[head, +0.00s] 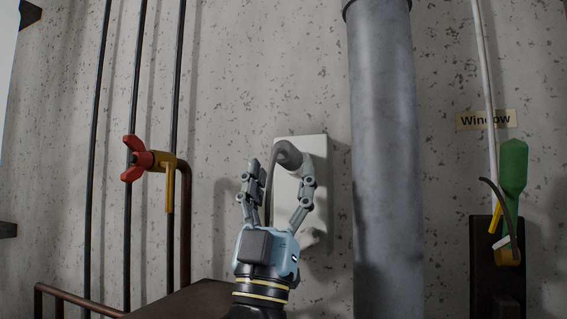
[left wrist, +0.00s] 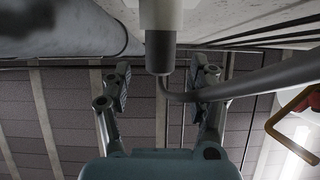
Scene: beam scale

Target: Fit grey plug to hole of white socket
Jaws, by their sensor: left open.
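The white socket (head: 314,148) is a tall box on the speckled wall. The grey plug (head: 288,154) is at its upper part, with a grey cable (head: 269,183) curving down from it. In the left wrist view, the plug (left wrist: 160,50) appears to meet a white round part of the socket (left wrist: 160,14) end to end; how deep it sits is hidden. My left gripper (head: 281,169) is open in front of the socket. Its fingers stand either side of the plug, with gaps and no visible contact. My right gripper is not in view.
A thick grey pipe (head: 385,150) stands close to the right of the socket. A red-handled valve (head: 140,158) and thin dark pipes are on the left. A brown surface (head: 185,302) lies below.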

